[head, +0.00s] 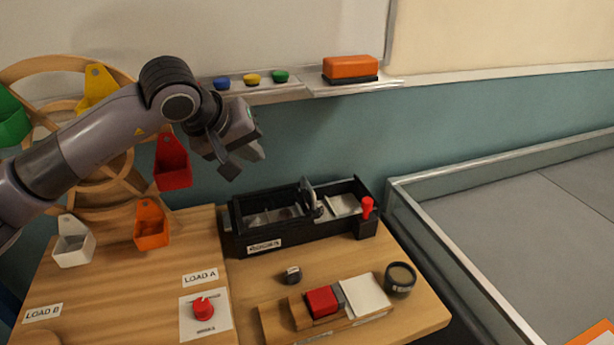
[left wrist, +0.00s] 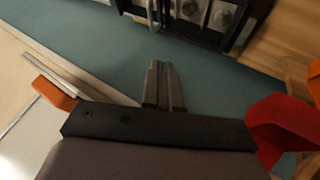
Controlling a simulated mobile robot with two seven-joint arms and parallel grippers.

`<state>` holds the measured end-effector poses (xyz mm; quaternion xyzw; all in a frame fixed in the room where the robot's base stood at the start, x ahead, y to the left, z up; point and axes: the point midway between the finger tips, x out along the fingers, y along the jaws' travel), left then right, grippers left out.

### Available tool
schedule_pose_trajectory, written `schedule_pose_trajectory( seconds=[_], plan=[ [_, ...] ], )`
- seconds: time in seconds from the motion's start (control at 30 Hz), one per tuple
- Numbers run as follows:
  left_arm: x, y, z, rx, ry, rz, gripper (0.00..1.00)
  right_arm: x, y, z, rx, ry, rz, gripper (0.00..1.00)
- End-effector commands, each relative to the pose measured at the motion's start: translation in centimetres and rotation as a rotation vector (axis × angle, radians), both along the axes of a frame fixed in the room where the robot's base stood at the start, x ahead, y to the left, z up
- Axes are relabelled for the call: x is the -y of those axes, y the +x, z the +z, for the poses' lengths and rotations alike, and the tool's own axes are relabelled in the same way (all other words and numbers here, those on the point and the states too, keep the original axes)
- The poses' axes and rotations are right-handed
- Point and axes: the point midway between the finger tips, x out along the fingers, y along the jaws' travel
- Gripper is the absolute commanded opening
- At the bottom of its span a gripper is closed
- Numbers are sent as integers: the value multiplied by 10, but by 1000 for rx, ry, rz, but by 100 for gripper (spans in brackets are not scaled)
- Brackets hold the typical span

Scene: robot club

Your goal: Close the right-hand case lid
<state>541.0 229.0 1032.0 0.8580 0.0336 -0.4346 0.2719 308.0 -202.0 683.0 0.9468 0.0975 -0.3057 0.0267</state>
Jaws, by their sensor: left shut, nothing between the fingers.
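A long black case (head: 300,238) with a label on its front stands at the back of the wooden table. Its top shows openings on the left and right, with a dark upright part with a metal piece (head: 312,199) between them. I cannot tell for sure which part is a lid. My left gripper (head: 238,163) is above and behind the case's left end, apart from it, shut and empty. In the left wrist view its fingers (left wrist: 164,80) are together, and part of the black case (left wrist: 195,38) shows beyond them. My right gripper is not in view.
A wooden wheel with coloured buckets, one of them red (head: 173,163), stands close left of my left gripper. A red knob (head: 367,206) rises at the case's right end. A wooden tray (head: 277,325), a round dark container (head: 400,279) and a red dial (head: 204,308) are in front.

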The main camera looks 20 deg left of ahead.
Motion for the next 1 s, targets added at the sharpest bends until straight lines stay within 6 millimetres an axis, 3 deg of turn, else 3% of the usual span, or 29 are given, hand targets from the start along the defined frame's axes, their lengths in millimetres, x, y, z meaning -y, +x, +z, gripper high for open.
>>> schedule_pose_trajectory(
  seconds=[0.03,0.2,0.33,0.57,1.0],
  plan=[
    [0,-1,-31,-3,0,-1,0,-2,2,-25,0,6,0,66],
    [1,0,-60,-3,-3,-1,0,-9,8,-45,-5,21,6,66],
    [1,0,-73,-3,-4,-1,0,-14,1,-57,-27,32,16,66],
    [3,5,-83,-5,-6,-2,0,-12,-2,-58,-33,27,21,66],
    [19,56,-146,-8,-5,0,0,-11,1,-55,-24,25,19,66]
  ],
)
